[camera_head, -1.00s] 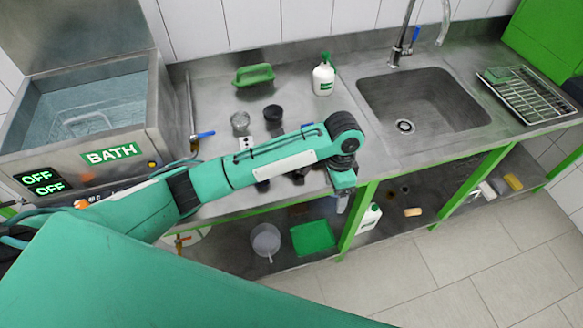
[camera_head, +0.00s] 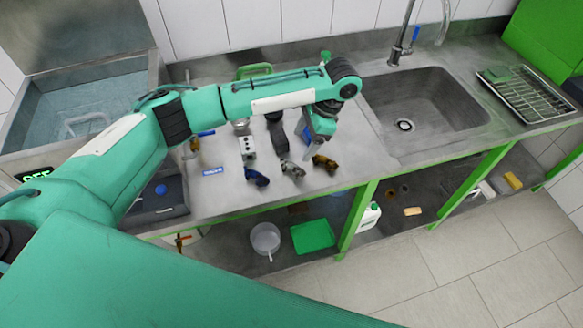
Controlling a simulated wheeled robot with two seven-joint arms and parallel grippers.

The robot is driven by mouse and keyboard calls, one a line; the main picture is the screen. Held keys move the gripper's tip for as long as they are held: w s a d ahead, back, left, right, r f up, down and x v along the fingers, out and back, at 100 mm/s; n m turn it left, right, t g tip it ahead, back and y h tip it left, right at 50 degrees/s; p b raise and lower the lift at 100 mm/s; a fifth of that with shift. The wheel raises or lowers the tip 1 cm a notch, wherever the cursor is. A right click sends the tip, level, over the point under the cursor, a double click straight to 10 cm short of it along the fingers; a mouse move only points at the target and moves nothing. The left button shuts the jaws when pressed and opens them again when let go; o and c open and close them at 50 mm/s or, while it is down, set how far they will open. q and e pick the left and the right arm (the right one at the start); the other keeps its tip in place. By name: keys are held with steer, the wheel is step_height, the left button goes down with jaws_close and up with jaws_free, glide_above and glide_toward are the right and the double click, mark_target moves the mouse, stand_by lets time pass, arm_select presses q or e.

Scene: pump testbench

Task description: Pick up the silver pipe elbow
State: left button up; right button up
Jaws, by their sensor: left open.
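The silver pipe elbow (camera_head: 292,169) lies on the steel counter near its front edge, between a dark blue elbow (camera_head: 257,177) on its left and a brass-coloured elbow (camera_head: 325,162) on its right. My left gripper (camera_head: 314,141) is open and points down, behind and slightly right of the silver elbow, closest in the picture to the brass one. Its height above the counter is hard to tell. Nothing shows between its fingers. My right gripper is out of view.
A grey block-shaped part (camera_head: 248,147) and dark round parts stand behind the elbows, partly under my arm. The sink (camera_head: 430,110) is to the right and the water bath (camera_head: 85,110) to the left. The counter front between the elbows and the sink is clear.

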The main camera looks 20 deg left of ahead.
mark_target(291, 166)
arm_select(q)
steer(key=x, duration=0.4)
steer(key=shift+p, duration=0.4)
steer(key=shift+f, duration=0.2)
steer(key=p+x, duration=0.2)
steer(key=x, duration=0.1)
steer(key=shift+d+f, duration=0.1)
steer(key=shift+f, duration=0.25)
steer(key=shift+s+a+f, duration=0.1)
steer(key=shift+a+f, duration=0.1)
steer(key=shift+f, duration=0.3)
steer(key=c, duration=1.4)
